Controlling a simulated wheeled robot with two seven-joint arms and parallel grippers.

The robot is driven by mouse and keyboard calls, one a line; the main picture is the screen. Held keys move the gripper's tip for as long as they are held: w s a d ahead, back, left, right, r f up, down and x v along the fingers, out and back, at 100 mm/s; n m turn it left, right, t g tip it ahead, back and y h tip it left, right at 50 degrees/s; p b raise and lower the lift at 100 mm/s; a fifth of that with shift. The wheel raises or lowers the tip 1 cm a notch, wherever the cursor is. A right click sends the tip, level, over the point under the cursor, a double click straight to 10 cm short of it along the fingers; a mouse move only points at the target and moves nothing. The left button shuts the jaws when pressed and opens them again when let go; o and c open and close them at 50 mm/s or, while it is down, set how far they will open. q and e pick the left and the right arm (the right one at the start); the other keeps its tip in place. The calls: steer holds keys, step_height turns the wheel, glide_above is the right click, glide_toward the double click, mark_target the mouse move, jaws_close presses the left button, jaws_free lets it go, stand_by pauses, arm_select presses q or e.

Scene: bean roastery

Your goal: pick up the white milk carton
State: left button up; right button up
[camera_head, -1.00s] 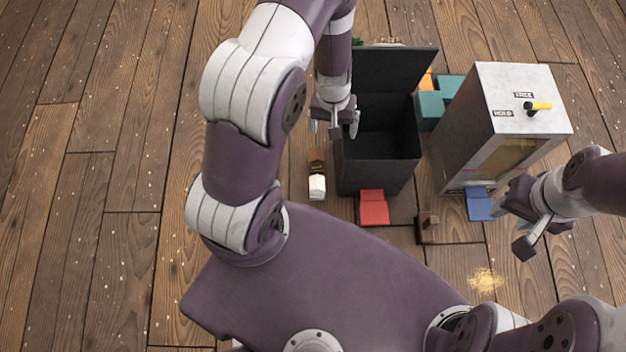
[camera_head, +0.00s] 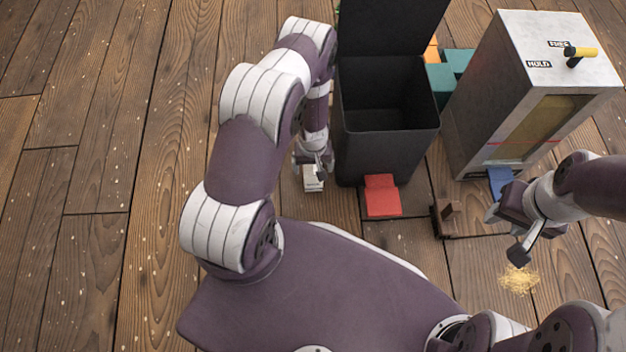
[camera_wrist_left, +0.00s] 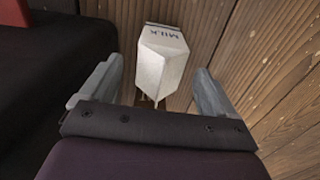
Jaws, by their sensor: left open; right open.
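The white milk carton (camera_head: 313,182) stands on the wooden floor just left of the black bin. In the left wrist view the carton (camera_wrist_left: 162,62) shows its "MILK" label near the top and sits between the two fingers, with a gap to each side. My left gripper (camera_head: 313,165) is open above and around the carton's near end; it also shows in the left wrist view (camera_wrist_left: 155,88). It partly hides the carton in the head view. My right gripper (camera_head: 507,232) is open and empty at the right, away from the carton.
The black bin (camera_head: 388,150) with a raised lid stands close to the carton's right. A red pedal (camera_head: 382,196) is at its foot. A grey metal dispenser (camera_head: 490,100) with a yellow-tipped lever (camera_head: 582,53) stands right. A small brown block (camera_head: 447,214) and spilled yellow grains (camera_head: 518,279) lie in front. Floor at left is clear.

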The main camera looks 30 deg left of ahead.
arm_select(q)
steer(key=shift+f, duration=0.9)
arm_select(e)
steer(key=shift+f, duration=0.65)
arm_select(q)
steer(key=shift+r, duration=0.1)
